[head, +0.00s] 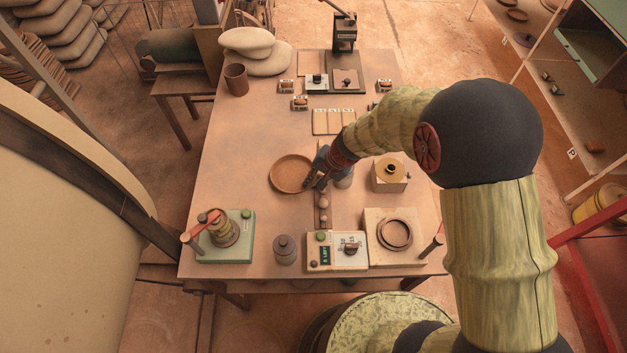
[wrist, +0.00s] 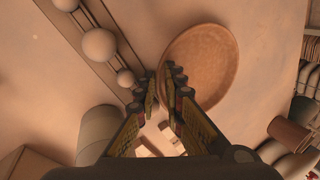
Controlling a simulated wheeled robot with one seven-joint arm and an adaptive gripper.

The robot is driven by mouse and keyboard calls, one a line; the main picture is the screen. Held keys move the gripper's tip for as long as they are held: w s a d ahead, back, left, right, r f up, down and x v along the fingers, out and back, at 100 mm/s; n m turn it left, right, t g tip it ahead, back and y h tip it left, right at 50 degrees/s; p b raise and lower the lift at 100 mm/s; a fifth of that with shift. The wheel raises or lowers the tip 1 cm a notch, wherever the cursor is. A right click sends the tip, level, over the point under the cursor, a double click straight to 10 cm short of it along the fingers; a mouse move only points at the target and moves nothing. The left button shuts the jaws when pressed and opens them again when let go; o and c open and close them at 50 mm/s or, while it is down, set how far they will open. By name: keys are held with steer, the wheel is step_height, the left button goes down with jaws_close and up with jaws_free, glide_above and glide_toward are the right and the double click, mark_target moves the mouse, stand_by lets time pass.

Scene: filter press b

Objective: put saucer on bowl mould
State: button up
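The saucer (head: 291,173) is a round, shallow, reddish-brown dish left of the table's middle; it also shows in the wrist view (wrist: 205,62). My gripper (head: 312,181) is at the saucer's right side. In the wrist view its fingers (wrist: 160,82) are close together, with the saucer's near rim between the tips, so it looks shut on the rim. I cannot tell whether the saucer is clear of the table. A pale block with a round brass-coloured top (head: 390,172), right of my gripper, may be the bowl mould; no readable label confirms this.
A cream plate with a ring (head: 395,232), a control box (head: 337,252) and a green-based device (head: 226,237) line the front. A brown cup (head: 236,80) stands back left. The table's left middle is clear.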

steer(key=shift+r, duration=0.1)
steer(key=shift+d+r, duration=0.1)
steer(key=shift+r, duration=0.2)
steer(key=p+v, duration=0.3)
steer(key=v, duration=0.8)
steer(key=shift+r+p, duration=0.3)
steer(key=s+d+r+n, duration=0.1)
steer(key=s+d+r, duration=0.2)
steer(key=r, duration=0.3)
steer(key=s+d+r+n+t+h, duration=0.1)
steer(key=s+d+r, duration=0.3)
steer(key=r, duration=0.3)
steer(key=s+d+r+n+t+h, duration=0.1)
steer(key=s+d+r, duration=0.2)
steer(key=r, duration=0.4)
steer(key=shift+s+d+n, duration=0.3)
steer(key=shift+s+d, duration=0.1)
steer(key=s+d+r, duration=0.1)
steer(key=s+d, duration=0.1)
steer(key=s+d+r+t+h, duration=0.1)
steer(key=s+d, duration=0.1)
steer(key=s, duration=0.1)
steer(key=s+d+r+n+h, duration=0.1)
steer(key=s+d+r, duration=0.1)
steer(key=s, duration=0.1)
steer(key=shift+r+t, duration=0.1)
steer(key=shift+t, duration=0.3)
steer(key=shift+s+d, duration=0.15)
steer(key=shift+s, duration=0.05)
